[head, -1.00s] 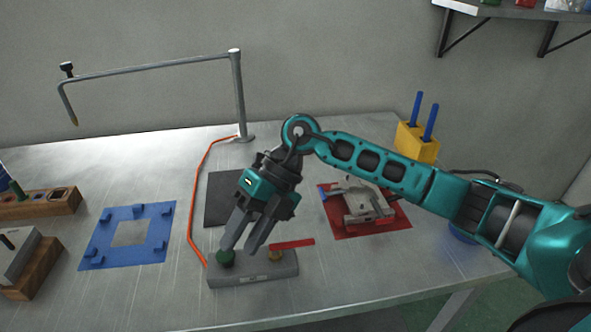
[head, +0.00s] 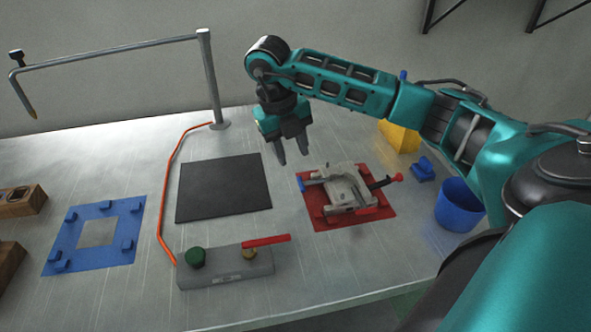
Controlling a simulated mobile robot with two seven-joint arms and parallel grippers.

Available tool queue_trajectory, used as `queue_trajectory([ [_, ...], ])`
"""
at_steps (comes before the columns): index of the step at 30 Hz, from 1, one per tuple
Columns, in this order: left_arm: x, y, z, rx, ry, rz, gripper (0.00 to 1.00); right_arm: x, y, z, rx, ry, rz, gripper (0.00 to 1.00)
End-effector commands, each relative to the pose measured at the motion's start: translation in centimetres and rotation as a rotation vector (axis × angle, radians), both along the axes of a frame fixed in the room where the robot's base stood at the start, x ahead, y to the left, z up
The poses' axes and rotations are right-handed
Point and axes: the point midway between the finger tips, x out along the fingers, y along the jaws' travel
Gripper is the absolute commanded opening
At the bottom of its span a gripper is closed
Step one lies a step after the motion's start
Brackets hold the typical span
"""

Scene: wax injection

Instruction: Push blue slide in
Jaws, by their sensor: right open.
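A grey mold (head: 347,189) lies on a red mat (head: 384,219) right of centre. The blue slide (head: 301,184) shows as a small blue end sticking out at the mold's left side. How far it stands out is hard to tell. My right gripper (head: 293,157) points down with its two fingers apart and nothing between them. In the picture it is just above and left of the mold, near the blue end, and no contact shows. My left gripper is out of view.
A grey block (head: 220,270) with a green knob and red lever stands in front. A black mat (head: 222,187) and blue frame (head: 65,259) lie to the left. A blue cup (head: 459,205), small blue piece (head: 422,169) and yellow block (head: 399,137) stand right.

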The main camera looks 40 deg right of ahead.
Motion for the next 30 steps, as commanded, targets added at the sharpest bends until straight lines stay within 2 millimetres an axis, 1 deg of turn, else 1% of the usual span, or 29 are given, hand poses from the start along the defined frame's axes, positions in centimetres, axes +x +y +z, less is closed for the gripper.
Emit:
queue_trajectory([
  [1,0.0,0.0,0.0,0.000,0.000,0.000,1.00,-0.2,-0.2,-1.2,-0.001,0.006,-0.001,0.41],
  [3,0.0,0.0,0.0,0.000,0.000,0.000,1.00,-0.3,-0.5,-2.5,-0.001,0.004,-0.002,0.41],
  [6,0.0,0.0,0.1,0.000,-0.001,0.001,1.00,-0.3,-0.8,-4.1,0.000,0.003,-0.001,0.41],
  [9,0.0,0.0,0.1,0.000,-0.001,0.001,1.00,-0.4,-1.0,-5.2,0.000,0.001,0.000,0.41],
  [12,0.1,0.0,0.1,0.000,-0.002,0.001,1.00,-0.4,-1.1,-5.9,0.001,0.001,0.000,0.41],
  [15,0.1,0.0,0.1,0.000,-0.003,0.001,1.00,-0.4,-1.1,-6.2,0.001,0.000,0.000,0.41],
  [22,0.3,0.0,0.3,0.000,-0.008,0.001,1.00,-0.4,-1.1,-6.3,0.001,0.000,0.001,0.41],
  [23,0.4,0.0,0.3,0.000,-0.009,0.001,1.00,-0.4,-1.1,-6.3,0.002,0.000,0.001,0.39],
  [30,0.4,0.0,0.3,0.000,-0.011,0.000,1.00,-0.4,-1.1,-6.2,0.002,0.000,0.001,0.16],
])
